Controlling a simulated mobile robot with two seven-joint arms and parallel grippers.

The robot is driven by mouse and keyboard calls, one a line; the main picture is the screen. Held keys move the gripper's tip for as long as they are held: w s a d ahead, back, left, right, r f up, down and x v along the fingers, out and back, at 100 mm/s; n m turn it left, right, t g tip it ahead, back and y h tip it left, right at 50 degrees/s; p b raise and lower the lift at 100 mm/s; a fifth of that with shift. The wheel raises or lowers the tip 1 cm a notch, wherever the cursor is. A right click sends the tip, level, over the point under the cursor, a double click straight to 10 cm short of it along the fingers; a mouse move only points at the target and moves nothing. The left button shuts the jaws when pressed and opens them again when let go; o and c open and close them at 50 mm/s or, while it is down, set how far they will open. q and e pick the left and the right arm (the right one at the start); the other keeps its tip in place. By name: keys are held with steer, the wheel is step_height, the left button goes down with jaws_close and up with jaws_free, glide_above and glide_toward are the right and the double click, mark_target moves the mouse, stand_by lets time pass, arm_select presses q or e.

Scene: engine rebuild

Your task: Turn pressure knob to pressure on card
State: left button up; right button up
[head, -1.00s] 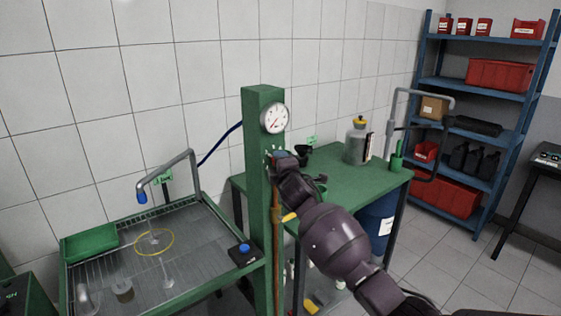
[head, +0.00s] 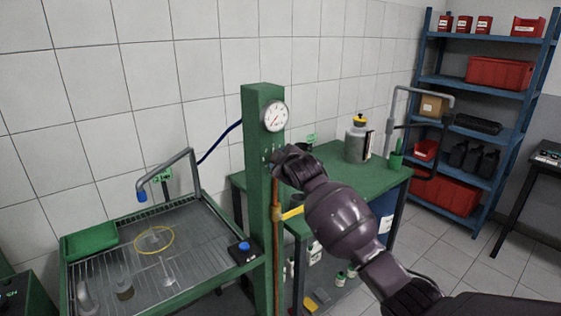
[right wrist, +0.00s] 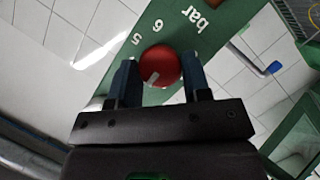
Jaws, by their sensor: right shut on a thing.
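The red pressure knob (right wrist: 160,67) sits on the green post (right wrist: 186,32) in the right wrist view, with a pale pointer mark on its lower left. The scale beside it reads 5, 6 and "bar"; the other numbers are hidden. My right gripper (right wrist: 158,84) has its two fingers on either side of the knob, shut on it. In the head view my right gripper (head: 277,156) covers the knob on the post. The pressure gauge (head: 275,117) is above it; its needle is too small to read. I cannot make out a pressure card. My left gripper is not in view.
A yellow lever (head: 292,213) and a copper pipe (head: 276,240) are just below my right gripper. A washing tray with a grid (head: 215,255) stands left of the post. A green bench (head: 345,180) with a grey bottle (head: 356,143) stands behind my right arm.

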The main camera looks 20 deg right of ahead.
stand_by(0.4)
steer(key=o, duration=0.9)
steer(key=shift+o, duration=0.2)
steer(key=shift+s, duration=0.1)
steer(key=b+v, duration=0.1)
steer(key=v, duration=0.9)
steer(key=shift+s+r, duration=0.15)
steer(key=shift+s, duration=0.1)
steer(key=shift+d, duration=0.1)
